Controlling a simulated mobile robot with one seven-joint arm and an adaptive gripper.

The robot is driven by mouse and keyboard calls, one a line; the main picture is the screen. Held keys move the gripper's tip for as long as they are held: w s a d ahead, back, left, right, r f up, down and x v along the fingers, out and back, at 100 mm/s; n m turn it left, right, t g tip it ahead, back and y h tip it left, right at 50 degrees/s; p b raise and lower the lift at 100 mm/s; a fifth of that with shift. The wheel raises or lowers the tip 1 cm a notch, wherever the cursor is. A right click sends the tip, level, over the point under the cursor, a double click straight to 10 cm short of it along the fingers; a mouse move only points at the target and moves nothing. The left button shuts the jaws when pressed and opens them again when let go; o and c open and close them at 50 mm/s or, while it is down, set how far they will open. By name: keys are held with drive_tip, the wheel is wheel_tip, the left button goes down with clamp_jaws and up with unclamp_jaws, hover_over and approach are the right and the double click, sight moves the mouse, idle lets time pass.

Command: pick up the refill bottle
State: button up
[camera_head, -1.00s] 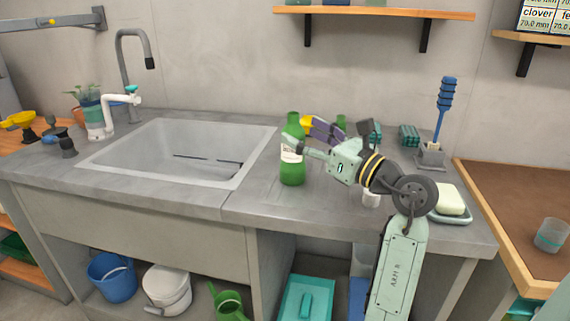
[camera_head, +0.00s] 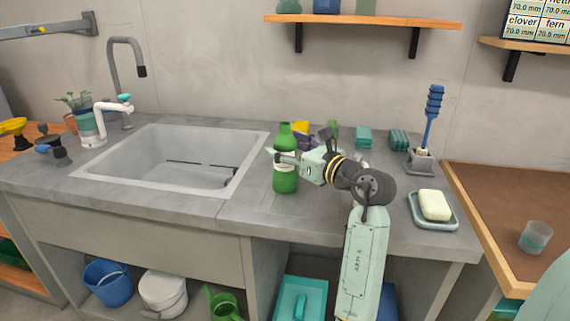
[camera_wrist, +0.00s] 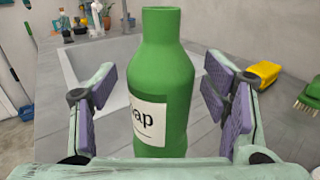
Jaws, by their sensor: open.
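The refill bottle (camera_head: 285,182) is a green bottle with a white label, standing upright on the grey counter just right of the sink. In the wrist view the bottle (camera_wrist: 168,80) stands between the two finger pads, and its label shows letters ending in "ap". My gripper (camera_wrist: 160,108) is open, with purple pads on both sides of the bottle and a visible gap on each side. In the head view my gripper (camera_head: 284,157) reaches the bottle from the right and covers part of its middle.
The sink (camera_head: 180,160) lies left of the bottle. A yellow item (camera_wrist: 264,74) and a green brush (camera_wrist: 308,95) are to the right in the wrist view. A soap dish (camera_head: 433,222) and a brush holder (camera_head: 420,162) stand further right. The front counter is clear.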

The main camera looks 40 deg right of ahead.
drive_tip(key=shift+w, duration=0.45)
drive_tip(key=shift+c, duration=0.5)
clamp_jaws()
drive_tip(key=shift+r, duration=0.1)
